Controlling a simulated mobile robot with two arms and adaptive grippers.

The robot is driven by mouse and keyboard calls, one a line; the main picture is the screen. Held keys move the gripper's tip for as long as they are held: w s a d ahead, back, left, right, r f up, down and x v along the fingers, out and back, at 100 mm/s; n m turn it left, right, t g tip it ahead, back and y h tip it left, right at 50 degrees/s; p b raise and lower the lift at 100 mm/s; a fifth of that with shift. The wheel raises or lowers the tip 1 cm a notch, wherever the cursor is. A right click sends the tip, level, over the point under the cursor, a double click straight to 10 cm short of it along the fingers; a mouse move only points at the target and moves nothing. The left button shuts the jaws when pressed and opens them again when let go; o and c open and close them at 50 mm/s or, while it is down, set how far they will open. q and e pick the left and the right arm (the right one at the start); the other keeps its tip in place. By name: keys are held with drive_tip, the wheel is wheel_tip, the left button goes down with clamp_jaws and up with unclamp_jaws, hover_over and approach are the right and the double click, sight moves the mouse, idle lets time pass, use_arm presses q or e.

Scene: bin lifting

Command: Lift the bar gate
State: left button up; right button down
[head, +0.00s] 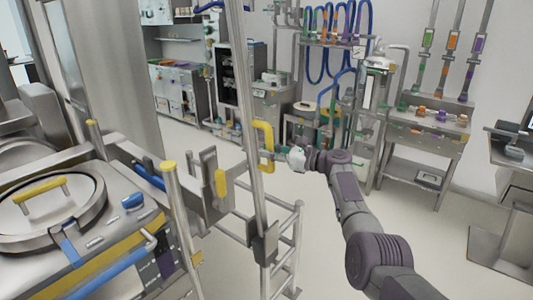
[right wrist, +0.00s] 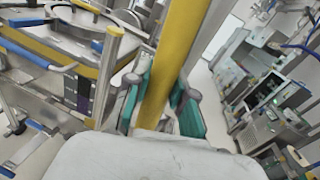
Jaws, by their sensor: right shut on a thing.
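The bar gate shows in the head view as a tall, nearly upright steel bar (head: 247,95) with a yellow handle (head: 265,147) on its right side. A grey bracket (head: 264,243) sits around the bar lower down. My right gripper (head: 277,156) reaches in from the right and is shut on the yellow handle. In the right wrist view the yellow handle (right wrist: 172,70) runs between the green-padded fingers of my right gripper (right wrist: 162,110). The palm side hides the handle's lower part in that view. My left gripper is not in view.
A steel vessel with a round lid (head: 50,205) and a yellow-topped post (head: 180,210) stand left of the bar. Steel rails (head: 290,240) stand below it. A steel bench (head: 430,125) stands at the back right. Open floor (head: 430,240) lies right of my arm.

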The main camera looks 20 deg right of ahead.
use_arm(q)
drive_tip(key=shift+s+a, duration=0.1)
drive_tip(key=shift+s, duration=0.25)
use_arm(e)
drive_tip(key=shift+f, duration=0.25)
drive_tip(key=c, duration=1)
unclamp_jaws()
drive_tip(key=shift+r, duration=0.1)
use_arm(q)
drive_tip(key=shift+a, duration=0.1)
use_arm(e)
drive_tip(key=shift+s, duration=0.1)
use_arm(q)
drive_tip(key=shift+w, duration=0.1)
use_arm(e)
drive_tip(key=v, duration=1.2)
